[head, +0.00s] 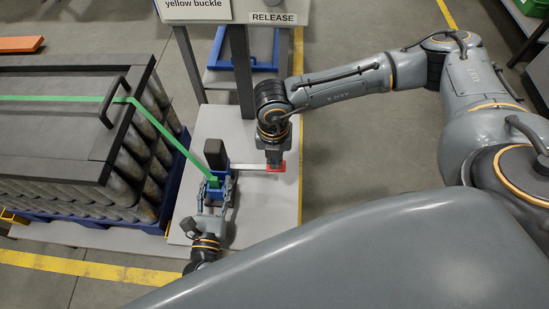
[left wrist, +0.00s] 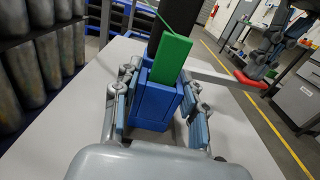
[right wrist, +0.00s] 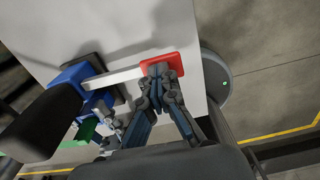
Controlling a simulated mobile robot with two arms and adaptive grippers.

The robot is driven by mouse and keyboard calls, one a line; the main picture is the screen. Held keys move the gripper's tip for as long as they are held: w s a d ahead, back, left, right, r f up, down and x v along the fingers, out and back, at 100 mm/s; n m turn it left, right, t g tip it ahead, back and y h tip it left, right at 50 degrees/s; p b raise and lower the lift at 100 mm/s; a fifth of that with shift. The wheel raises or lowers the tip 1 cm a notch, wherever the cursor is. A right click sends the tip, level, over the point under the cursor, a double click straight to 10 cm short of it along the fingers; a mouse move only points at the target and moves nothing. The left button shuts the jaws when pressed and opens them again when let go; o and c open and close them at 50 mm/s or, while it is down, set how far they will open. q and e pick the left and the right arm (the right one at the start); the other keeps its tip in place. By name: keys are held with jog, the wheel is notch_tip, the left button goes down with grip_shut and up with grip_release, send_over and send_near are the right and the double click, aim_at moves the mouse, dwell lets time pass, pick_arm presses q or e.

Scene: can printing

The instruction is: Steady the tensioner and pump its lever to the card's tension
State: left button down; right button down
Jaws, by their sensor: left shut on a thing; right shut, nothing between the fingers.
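The tensioner (head: 217,188) is a blue body with a black upright handle on a light table. In the left wrist view its blue body (left wrist: 155,103) stands between the fingers of my left gripper (left wrist: 158,108), which is shut on it. The lever is a pale bar (head: 247,167) reaching right from the body to a red end pad (head: 277,167). My right gripper (head: 275,158) is shut and empty, its fingertips at the red pad (right wrist: 162,66); I cannot tell whether they touch it. A green strap (head: 170,137) runs into the tensioner, and its green end shows in the left wrist view (left wrist: 172,58).
A pallet load of grey cans (head: 140,150) under a dark top board (head: 55,125) stands left, close to the table (head: 262,225). A post (head: 243,75) with a RELEASE sign (head: 273,18) rises behind. Floor right of the table is open.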

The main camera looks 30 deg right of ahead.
notch_tip(320, 180, up, 14)
jog(key=shift+w+a+f, duration=0.15)
jog(key=shift+w+a, duration=0.05)
jog(key=shift+a, duration=0.2)
dwell(1.9)
jog(key=s+a+m+y, duration=0.3)
jog(key=a+m+y, duration=0.1)
jog(key=a+y, duration=0.25)
jog(key=d+m+t+y, duration=0.2)
jog(key=d+m+t, duration=0.3)
jog(key=d+m, duration=0.8)
jog(key=shift+s+m+y, duration=0.35)
jog(key=shift+m, duration=0.15)
jog(key=shift+a, duration=0.1)
